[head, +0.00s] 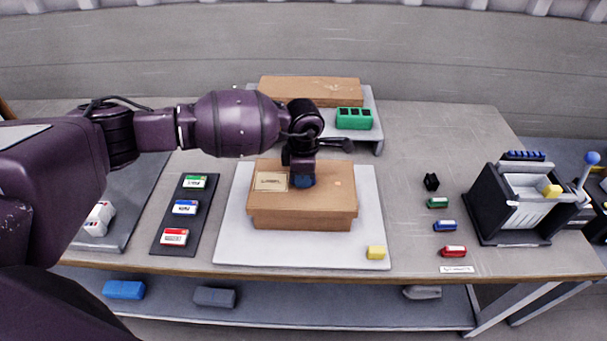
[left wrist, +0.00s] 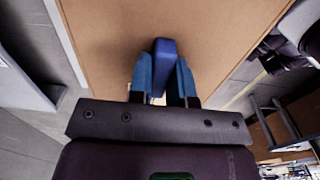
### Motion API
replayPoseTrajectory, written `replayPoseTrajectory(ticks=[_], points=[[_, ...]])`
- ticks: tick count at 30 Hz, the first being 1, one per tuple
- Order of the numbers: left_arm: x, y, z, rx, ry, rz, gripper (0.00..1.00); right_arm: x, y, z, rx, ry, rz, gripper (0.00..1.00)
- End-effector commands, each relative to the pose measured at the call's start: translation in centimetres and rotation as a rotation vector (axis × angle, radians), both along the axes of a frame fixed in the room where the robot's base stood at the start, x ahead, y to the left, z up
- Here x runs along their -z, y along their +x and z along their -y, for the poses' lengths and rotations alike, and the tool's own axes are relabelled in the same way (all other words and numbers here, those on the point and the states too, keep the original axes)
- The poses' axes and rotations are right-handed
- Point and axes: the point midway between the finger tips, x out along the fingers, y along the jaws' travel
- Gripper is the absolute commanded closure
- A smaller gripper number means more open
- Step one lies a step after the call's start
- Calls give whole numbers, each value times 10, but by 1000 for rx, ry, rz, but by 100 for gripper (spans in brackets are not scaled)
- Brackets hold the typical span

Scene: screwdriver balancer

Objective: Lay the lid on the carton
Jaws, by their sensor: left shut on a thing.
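The brown lid (head: 333,198) is at the carton (head: 300,223), covering its top, with its edges overhanging the carton's walls. It looks level, but I cannot tell whether it rests fully on the carton or sits slightly above it. My left gripper (head: 303,178) points down over the lid's middle and is shut on its blue handle. In the left wrist view the gripper's blue fingers (left wrist: 163,78) press both sides of the blue handle (left wrist: 164,58), with the brown lid (left wrist: 105,35) behind. The carton's inside is hidden. My right gripper is not in view.
The carton stands on a white board (head: 233,225) with a yellow block (head: 376,253) at its front right corner. A dark strip (head: 181,216) with coloured blocks lies left. A raised shelf behind holds a brown box (head: 310,90) and green block (head: 354,119).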

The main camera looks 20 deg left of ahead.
Motion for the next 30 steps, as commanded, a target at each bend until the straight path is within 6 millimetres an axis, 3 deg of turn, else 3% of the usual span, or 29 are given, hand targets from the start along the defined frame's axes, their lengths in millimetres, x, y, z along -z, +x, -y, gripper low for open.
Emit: replayPoseTrajectory(ticks=[13,14,19,30], points=[[2,0,0,0,0,1,100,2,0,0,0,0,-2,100],[2,0,0,0,0,1,80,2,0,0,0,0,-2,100],[2,0,0,0,0,1,54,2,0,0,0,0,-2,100],[-2,0,0,0,-1,1,52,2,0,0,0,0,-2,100]])
